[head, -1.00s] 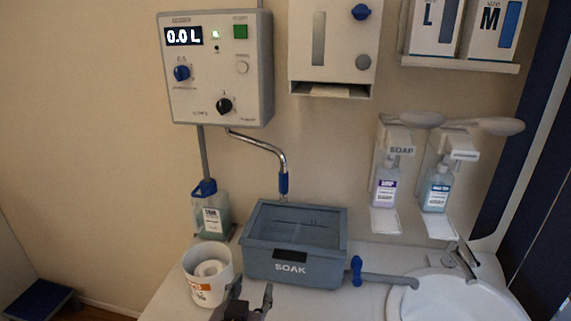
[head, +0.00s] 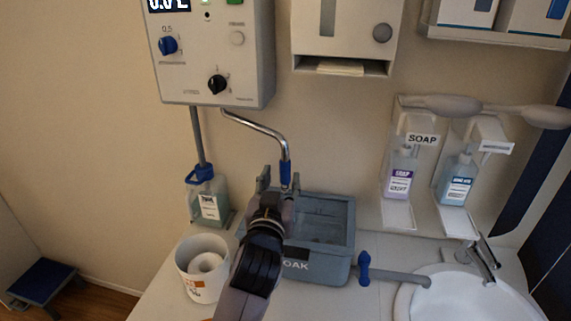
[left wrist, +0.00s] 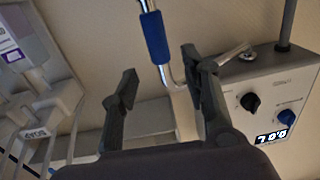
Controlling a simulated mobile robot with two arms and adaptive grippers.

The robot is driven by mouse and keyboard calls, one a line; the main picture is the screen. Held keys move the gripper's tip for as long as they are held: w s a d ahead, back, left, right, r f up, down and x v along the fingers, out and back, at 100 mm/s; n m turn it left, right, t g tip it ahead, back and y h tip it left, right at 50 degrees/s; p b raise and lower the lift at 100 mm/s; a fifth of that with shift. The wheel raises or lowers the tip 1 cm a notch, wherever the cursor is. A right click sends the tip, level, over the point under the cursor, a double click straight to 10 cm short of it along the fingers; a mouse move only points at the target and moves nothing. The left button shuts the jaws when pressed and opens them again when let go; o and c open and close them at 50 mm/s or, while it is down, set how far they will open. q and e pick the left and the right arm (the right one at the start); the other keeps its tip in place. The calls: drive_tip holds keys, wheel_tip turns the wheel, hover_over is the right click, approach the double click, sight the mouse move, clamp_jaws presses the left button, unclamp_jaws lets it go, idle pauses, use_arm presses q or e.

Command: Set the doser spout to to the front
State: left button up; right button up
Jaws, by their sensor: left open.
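The doser (head: 240,68) is a grey wall box with knobs. Its chrome spout (head: 258,127) bends down to a blue sleeve (head: 285,172) above the back of the soak basin (head: 353,228). My left gripper (head: 277,182) is open, its fingers pointing up beside the sleeve. In the left wrist view, the blue sleeve (left wrist: 154,38) lies beyond and between the open fingers (left wrist: 159,65), and the doser (left wrist: 285,95) shows upside down at the right. I cannot tell whether a finger touches the sleeve. My right gripper is not in view.
A white tub (head: 190,262) stands left of my arm, with a blue-capped bottle (head: 208,200) behind it. A blue-handled tap (head: 364,270) and a sink (head: 455,295) are at the right. Soap dispensers (head: 410,150) and a paper dispenser (head: 345,35) hang on the wall.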

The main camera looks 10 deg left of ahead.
sight(284, 167)
use_arm(q)
drive_tip(key=w, duration=0.3)
drive_tip(key=shift+w+a+b, duration=0.15)
drive_tip(key=shift+w+b, duration=0.05)
drive_tip(key=shift+b, duration=0.1)
drive_tip(key=shift+w, duration=1.25)
drive_tip(key=shift+w+a+b, duration=0.1)
drive_tip(key=shift+w+b, duration=0.2)
drive_tip(key=shift+w, duration=0.35)
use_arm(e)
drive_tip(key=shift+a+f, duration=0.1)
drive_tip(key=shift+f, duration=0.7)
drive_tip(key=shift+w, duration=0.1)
use_arm(q)
drive_tip(key=c, duration=0.4)
clamp_jaws()
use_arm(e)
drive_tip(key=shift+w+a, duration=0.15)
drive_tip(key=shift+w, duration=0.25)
